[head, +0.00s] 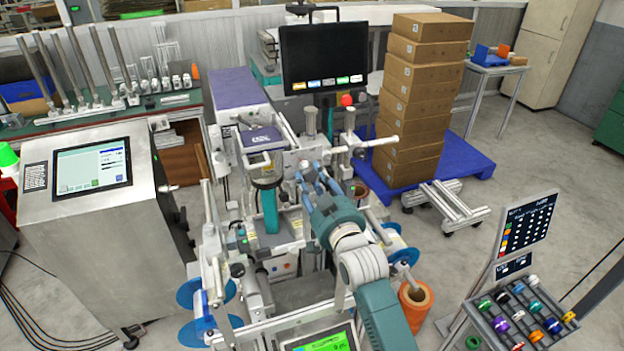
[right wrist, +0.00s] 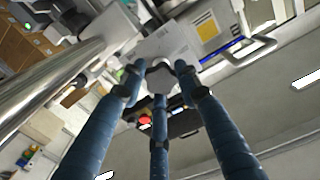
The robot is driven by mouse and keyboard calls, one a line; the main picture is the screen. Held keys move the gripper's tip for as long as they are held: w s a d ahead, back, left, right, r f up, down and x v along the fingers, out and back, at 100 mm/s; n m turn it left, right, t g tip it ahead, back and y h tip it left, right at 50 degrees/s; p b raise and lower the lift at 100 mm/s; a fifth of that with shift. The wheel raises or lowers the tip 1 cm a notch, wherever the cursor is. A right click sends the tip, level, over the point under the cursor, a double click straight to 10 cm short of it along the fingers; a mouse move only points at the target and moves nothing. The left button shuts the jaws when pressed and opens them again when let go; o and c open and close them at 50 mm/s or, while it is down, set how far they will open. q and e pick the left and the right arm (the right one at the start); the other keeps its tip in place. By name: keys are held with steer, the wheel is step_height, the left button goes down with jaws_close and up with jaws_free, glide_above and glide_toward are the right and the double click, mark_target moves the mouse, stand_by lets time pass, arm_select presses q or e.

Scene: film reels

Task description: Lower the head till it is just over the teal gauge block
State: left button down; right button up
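The machine's head (head: 262,140), with a purple-grey top and a dark round lower part, stands left of centre in the head view. Below it is an upright teal piece (head: 270,212), which may be the gauge block; the gap between them is unclear. My right gripper (head: 308,178) reaches in from below, its blue fingers pointing at the machine just right of the head. In the right wrist view its three fingers (right wrist: 160,80) stand around a small pale knob (right wrist: 160,73). I cannot tell whether they touch it. My left gripper is not in view.
A black monitor (head: 325,58) rises behind the machine. Stacked cartons (head: 415,95) stand on a blue pallet (head: 470,155) at right. A console (head: 95,200) is at left. An orange roll (head: 415,303) and a tray of coloured spools (head: 515,318) are at lower right.

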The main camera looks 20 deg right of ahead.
steer(key=shift+f+n+p, duration=0.1)
steer(key=shift+n+p, duration=0.2)
steer(key=shift+p, duration=0.05)
steer(key=o, duration=1.1)
steer(key=shift+a, duration=0.1)
steer(key=s, duration=1.2)
steer(key=shift+d, duration=0.2)
